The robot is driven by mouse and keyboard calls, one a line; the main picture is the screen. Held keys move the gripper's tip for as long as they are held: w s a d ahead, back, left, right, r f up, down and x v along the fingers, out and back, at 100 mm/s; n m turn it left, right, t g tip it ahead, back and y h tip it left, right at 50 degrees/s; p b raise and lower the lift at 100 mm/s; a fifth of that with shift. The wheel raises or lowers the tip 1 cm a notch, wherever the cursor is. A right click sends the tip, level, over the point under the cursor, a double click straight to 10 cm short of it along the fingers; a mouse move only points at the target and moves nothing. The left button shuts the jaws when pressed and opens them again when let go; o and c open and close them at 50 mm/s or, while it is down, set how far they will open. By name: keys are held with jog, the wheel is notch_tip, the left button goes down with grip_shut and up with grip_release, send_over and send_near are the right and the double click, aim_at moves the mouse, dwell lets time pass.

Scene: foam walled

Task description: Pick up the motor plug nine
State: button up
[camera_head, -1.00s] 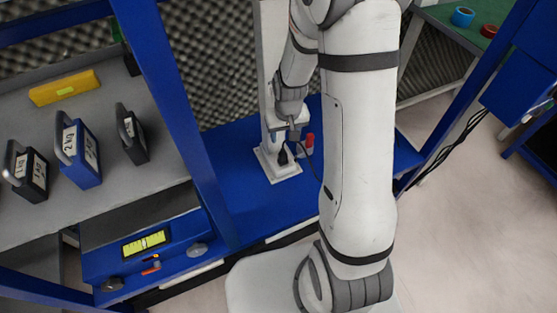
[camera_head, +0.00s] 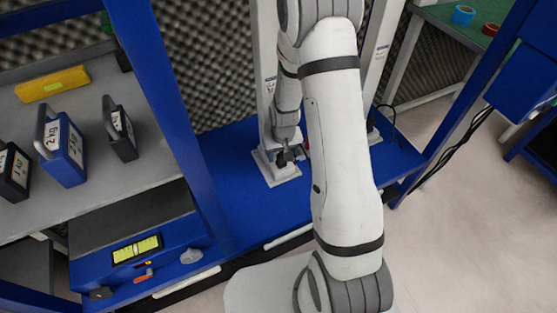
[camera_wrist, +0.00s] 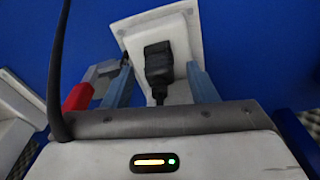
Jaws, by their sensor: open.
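The motor plug, a black plug (camera_wrist: 158,66) with a ribbed lower part, sits in a white socket block on a white plate (camera_wrist: 128,30) in the wrist view. My gripper (camera_wrist: 160,78) is open, with one blue-grey finger on each side of the plug. I cannot tell whether either finger touches it. In the head view my gripper (camera_head: 286,148) is low over a white base (camera_head: 282,177) on the blue shelf, and largely hides the plug there. No number is readable on the plug.
A black cable (camera_wrist: 58,70) and a red part (camera_wrist: 77,97) are left of the fingers in the wrist view. Another white post with a black plug (camera_head: 372,134) stands to the right. A blue upright (camera_head: 172,100) is to the left. Labelled weights (camera_head: 62,150) stand beyond it.

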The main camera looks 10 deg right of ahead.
jog(key=shift+c, duration=0.4)
jog(key=c, duration=1)
jog(key=shift+c, duration=0.2)
jog(key=shift+r, duration=0.1)
jog(key=shift+r+p, duration=0.4)
jog(key=shift+r, duration=0.1)
notch_tip(320, 180, up, 3)
jog(key=shift+s+r+p, duration=0.1)
jog(key=shift+p, duration=0.95)
jog(key=s+d+b, duration=0.3)
jog(key=s+b, duration=1.4)
jog(key=b, duration=0.2)
jog(key=shift+d+f+b, duration=0.2)
jog(key=shift+f+b, duration=0.15)
jog(key=shift+f, duration=0.1)
